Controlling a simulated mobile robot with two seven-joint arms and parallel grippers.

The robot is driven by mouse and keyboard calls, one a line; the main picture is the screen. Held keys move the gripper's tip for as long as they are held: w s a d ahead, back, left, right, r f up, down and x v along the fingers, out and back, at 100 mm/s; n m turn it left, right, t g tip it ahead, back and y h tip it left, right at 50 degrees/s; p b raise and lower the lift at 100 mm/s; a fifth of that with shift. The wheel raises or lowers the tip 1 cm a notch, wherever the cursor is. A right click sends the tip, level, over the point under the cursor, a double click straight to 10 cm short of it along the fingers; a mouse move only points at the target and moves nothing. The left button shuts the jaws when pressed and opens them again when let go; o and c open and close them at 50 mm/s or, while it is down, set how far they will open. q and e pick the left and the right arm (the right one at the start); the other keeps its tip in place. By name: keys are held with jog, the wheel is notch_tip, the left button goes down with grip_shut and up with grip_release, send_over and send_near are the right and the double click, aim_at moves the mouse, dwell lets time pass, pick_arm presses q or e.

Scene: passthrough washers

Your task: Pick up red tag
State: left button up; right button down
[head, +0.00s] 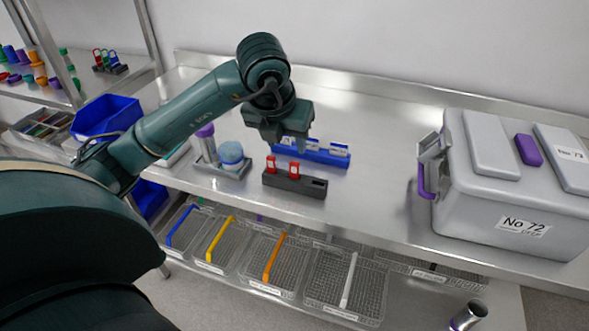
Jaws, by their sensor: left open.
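Two red tags stand upright in a dark holder block on the steel table: a left red tag (271,163) and a right red tag (294,168). The dark holder (300,184) has an empty part at its right end. My left gripper (300,145) is open, just above and behind the red tags, pointing down. It appears apart from both tags and partly hides a blue rack (330,156) behind them. My right gripper is not in view.
A tray with purple-capped and light-blue containers (231,155) stands left of the holder. A large grey case (500,190) marked No 72 fills the table's right. Wire baskets (270,262) sit on the shelf below. The table between holder and case is clear.

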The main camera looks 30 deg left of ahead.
aim_at(294, 163)
pick_arm(q)
jog(key=p+x, duration=0.1)
jog(key=x, duration=0.8)
jog(key=shift+w+d+f, duration=0.1)
jog(key=shift+w+f, duration=0.15)
jog(key=shift+f, duration=0.05)
grip_shut()
